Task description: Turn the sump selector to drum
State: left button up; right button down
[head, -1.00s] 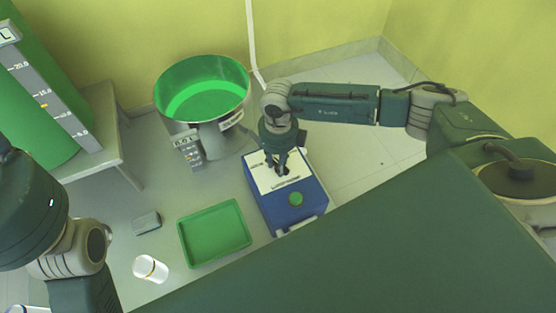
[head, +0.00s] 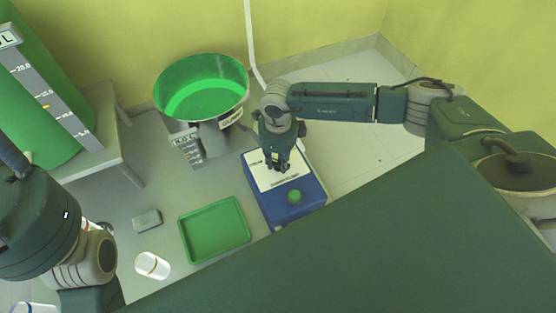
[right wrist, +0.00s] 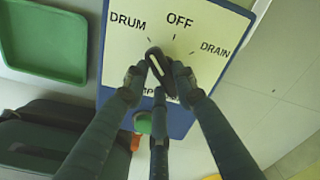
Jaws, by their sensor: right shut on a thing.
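The blue selector box (head: 309,203) stands on the floor, with a white label plate marked DRUM, OFF and DRAIN (right wrist: 213,48). Its black selector knob (right wrist: 158,66) has a white pointer line that slants up-left, toward the DRUM side. My right gripper (right wrist: 160,78) is shut on the knob, one finger on each side; in the head view it comes down onto the plate (head: 278,165). In that view the gripper hides the knob. My left arm shows at the lower left; its gripper is out of view.
A green tray (head: 205,257) lies left of the box. A green-lined funnel vessel (head: 200,125) stands behind it. A grey block (head: 147,219) and a white cup (head: 152,265) are further left. A green button (head: 294,196) sits on the box.

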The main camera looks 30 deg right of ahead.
aim_at(278, 164)
jog(key=c, duration=1.4)
grip_release()
jog(key=shift+r, duration=0.1)
notch_tip(278, 164, up, 12)
jog(key=shift+f, duration=0.1)
